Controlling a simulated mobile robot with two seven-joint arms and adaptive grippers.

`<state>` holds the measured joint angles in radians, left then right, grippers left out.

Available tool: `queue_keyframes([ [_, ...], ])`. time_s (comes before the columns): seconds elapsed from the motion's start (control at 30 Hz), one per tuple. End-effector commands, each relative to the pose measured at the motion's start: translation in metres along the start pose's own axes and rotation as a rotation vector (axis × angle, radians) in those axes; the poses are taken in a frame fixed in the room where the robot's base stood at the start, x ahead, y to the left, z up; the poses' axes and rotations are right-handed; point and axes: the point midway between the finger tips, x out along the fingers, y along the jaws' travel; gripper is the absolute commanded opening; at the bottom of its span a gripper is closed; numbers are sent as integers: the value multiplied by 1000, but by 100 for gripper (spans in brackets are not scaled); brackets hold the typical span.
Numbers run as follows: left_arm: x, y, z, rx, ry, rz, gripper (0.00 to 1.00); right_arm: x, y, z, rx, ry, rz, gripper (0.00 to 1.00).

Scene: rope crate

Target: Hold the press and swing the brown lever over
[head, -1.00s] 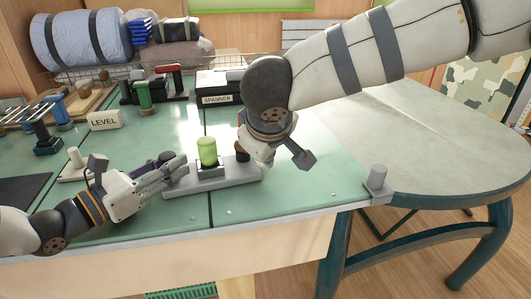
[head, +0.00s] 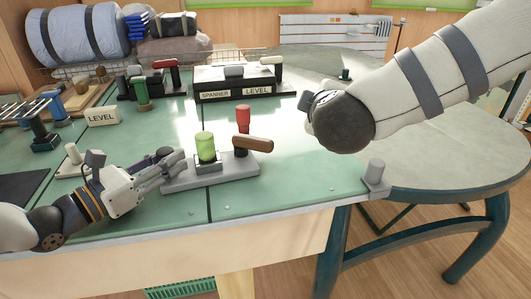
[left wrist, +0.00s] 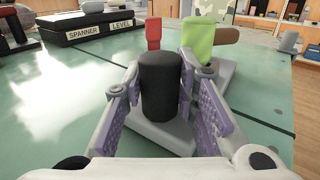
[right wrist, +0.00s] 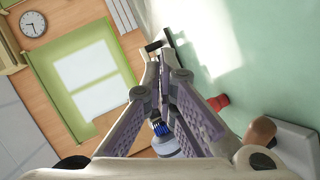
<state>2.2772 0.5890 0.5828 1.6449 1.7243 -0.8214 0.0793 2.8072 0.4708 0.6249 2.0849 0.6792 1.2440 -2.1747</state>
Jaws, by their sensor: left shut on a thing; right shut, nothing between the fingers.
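The press is a grey base (head: 225,180) near the table's front edge, with a green cylinder (head: 205,147) upright in its middle. The brown lever (head: 253,144) is at its right end, its handle pointing right. In the left wrist view the lever (left wrist: 228,35) shows behind the green cylinder (left wrist: 200,42). My left gripper (head: 178,168) is shut on the black post (left wrist: 160,85) at the press's left end. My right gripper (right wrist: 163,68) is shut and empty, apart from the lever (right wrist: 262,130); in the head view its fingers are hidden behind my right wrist.
A red handle (head: 243,118) stands just behind the press. A black box (head: 235,90) labelled SPANNER and LEVEL stands farther back. A grey post (head: 375,175) stands at the table's front right corner. The green table between the press and that corner is clear.

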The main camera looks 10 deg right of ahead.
Motion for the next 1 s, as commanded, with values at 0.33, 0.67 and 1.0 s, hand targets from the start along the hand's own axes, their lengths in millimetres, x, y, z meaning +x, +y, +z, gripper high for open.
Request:
queue_keyframes([
  [0.33, 0, 0, -3, -1, 6, 0, 0, -24, -54, 5, -403, 614, 227, 0],
  [0.67, 0, 0, -3, -1, 6, 0, 0, -115, -127, 20, -471, 1083, 116, 0],
  [1.0, 0, -1, -3, -1, 6, -1, 0, -103, -138, -21, -471, 1121, 107, 0],
])
